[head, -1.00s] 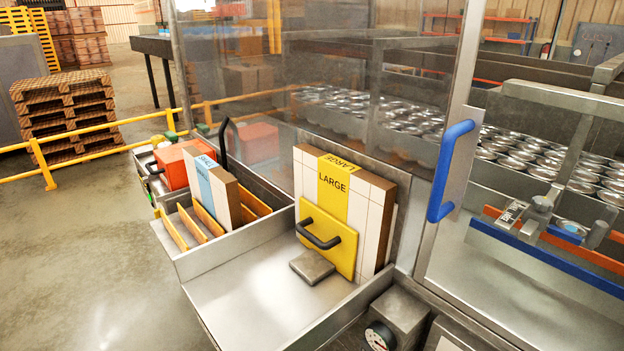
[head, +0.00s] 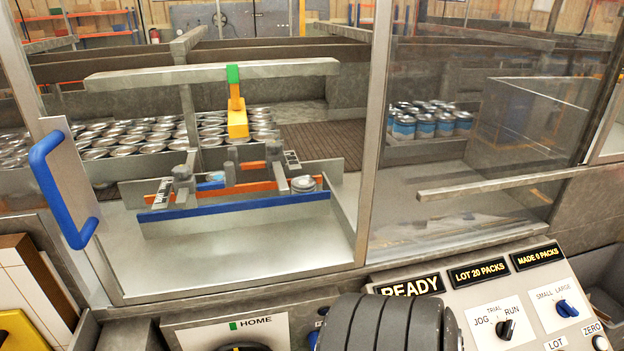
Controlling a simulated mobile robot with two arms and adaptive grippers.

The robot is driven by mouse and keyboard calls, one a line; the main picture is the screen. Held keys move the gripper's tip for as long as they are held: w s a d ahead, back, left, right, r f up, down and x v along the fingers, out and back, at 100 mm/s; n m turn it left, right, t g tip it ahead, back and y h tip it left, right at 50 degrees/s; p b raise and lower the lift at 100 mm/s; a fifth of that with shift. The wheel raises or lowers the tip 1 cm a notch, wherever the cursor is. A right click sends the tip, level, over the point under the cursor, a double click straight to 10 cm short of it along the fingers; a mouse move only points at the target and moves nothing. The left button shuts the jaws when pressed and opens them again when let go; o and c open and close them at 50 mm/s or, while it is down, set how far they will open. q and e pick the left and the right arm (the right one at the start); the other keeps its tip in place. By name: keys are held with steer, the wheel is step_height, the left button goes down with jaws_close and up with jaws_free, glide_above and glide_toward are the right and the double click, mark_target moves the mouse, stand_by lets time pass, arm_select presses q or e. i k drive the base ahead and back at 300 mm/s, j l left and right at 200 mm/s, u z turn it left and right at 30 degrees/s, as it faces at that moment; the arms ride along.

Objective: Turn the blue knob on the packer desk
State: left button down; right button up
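The blue knob (head: 566,308) sits on a white plate marked SMALL and LARGE, at the right end of the sloped packer desk panel (head: 466,299). It is too small to tell which word it points at. A black knob (head: 506,328) on a plate marked JOG, TRIAL and RUN is to its left. The displays above read READY, LOT 20 PACKS and MADE 0 PACKS. A dark ribbed rounded part covers the panel's lower left; I cannot tell what it is. Neither of my grippers' fingers show.
A blue door handle (head: 62,190) stands out at left. A clear screen (head: 480,120) rises behind the panel. Behind it are many cans and a blue-edged rail (head: 235,207). A HOME plate (head: 225,335) is at the bottom. White LOT and ZERO plates lie below the blue knob.

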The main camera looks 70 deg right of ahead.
mark_target(564, 309)
steer(key=z, duration=3.4)
